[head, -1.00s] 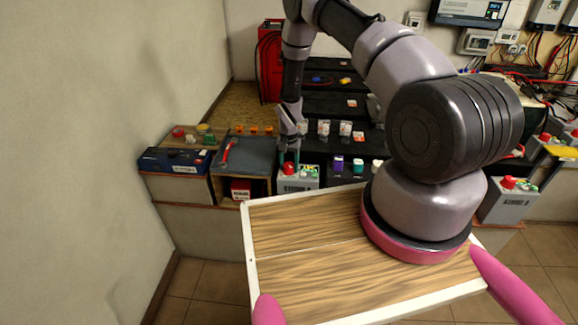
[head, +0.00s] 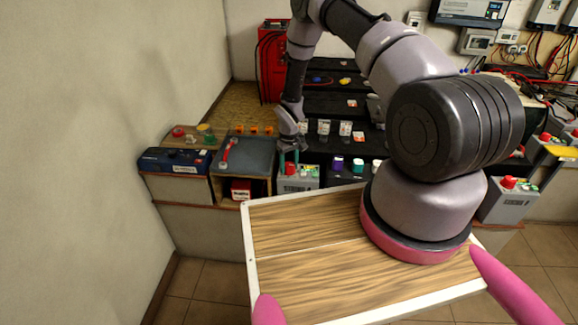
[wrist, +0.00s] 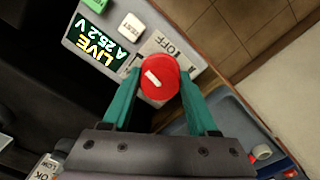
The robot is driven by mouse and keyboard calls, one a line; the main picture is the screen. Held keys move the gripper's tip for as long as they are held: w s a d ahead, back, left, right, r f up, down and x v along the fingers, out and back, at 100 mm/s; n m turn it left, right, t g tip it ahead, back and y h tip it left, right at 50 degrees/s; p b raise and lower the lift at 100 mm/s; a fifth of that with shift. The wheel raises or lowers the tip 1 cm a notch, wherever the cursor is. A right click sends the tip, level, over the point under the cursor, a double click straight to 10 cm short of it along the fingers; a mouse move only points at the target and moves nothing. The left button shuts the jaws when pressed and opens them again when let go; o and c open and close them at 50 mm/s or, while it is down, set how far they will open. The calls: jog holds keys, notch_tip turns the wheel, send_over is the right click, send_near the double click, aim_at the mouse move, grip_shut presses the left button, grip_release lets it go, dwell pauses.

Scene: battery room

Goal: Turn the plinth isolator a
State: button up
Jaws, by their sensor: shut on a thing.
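The isolator is a grey box (head: 309,183) at the front edge of the dark shelving, with a red knob (head: 290,170) on top and a green-lettered display (head: 309,169). In the wrist view the red knob (wrist: 161,76) carries a white mark lying aslant. The display (wrist: 99,38) reads LIVE, A 25.2 V, and an OFF label (wrist: 165,44) shows beside the knob. My gripper (head: 289,161) points down at the knob. In the wrist view my gripper (wrist: 161,82) has its teal fingers shut on the knob, one on each side.
A grey tray with a red-handled tool (head: 228,150) and a blue case (head: 174,160) lie left of the isolator. Small jars (head: 323,128) stand behind it. Another grey box with a red knob (head: 508,183) stands far right. Floor is clear at front left.

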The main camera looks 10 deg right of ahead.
aim_at(289, 165)
jog(key=shift+n, duration=0.7)
jog(key=o, duration=1.4)
jog(key=shift+r, duration=0.15)
notch_tip(289, 165, up, 10)
jog(key=shift+r, duration=0.25)
